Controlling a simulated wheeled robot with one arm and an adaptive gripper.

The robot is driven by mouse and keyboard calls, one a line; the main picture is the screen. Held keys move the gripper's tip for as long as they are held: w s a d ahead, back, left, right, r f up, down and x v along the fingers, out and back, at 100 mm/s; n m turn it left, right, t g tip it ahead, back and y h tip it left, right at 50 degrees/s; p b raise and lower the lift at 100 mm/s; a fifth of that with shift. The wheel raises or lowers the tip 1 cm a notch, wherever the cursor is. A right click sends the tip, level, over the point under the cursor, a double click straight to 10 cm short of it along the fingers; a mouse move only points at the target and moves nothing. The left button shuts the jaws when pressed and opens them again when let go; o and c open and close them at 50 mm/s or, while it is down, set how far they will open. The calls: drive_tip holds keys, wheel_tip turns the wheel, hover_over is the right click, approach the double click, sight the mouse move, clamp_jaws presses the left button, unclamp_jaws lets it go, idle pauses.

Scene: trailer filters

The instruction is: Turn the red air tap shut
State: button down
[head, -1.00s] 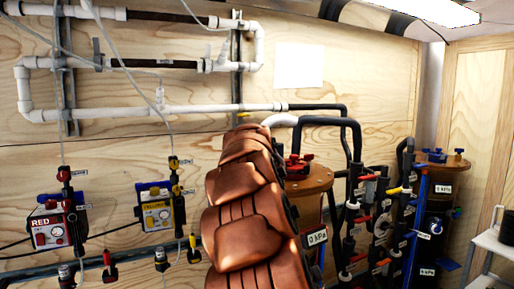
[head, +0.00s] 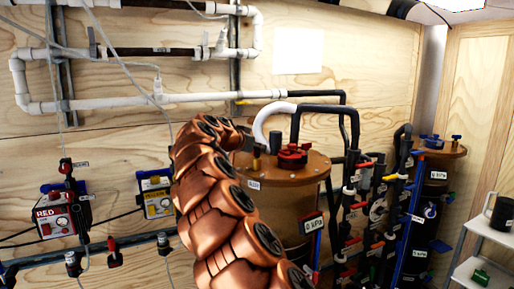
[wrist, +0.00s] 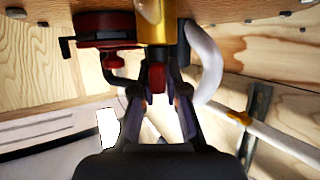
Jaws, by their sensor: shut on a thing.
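The red air tap's red handle (wrist: 157,76) shows in the wrist view, beneath a brass fitting (wrist: 154,22). My gripper (wrist: 158,98) is shut on this handle, with a dark finger on each side of it. In the head view my gripper (head: 246,138) is at the top left of a brown-lidded tank (head: 318,166), above the brass fitting (head: 256,164). The handle is hidden there by my gripper. I cannot tell how far the tap is turned.
A red knob assembly (head: 292,156) stands on the lid close to my gripper; it also shows in the wrist view (wrist: 104,26). A white curved hose (head: 268,118) rises just behind. Pipes with several coloured valves (head: 365,190) crowd the right. The red-labelled box (head: 55,218) hangs left.

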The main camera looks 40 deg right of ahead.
drive_tip(key=shift+m+g+p, duration=0.85)
drive_tip(key=shift+m+g, duration=0.45)
drive_tip(key=shift+g, duration=0.3)
drive_tip(key=shift+w+a, duration=0.1)
drive_tip(key=shift+m+g+p, duration=0.7)
drive_tip(key=shift+g+p, duration=0.1)
drive_tip(key=shift+p, duration=0.05)
drive_tip(key=shift+s+f+m+g+p, duration=0.15)
drive_tip(key=shift+s+m+g+p, duration=0.05)
drive_tip(key=shift+m+g+p, duration=0.4)
drive_tip(key=c, duration=1.2)
unclamp_jaws()
drive_tip(key=v, duration=1.2)
drive_tip(key=shift+r, duration=0.3)
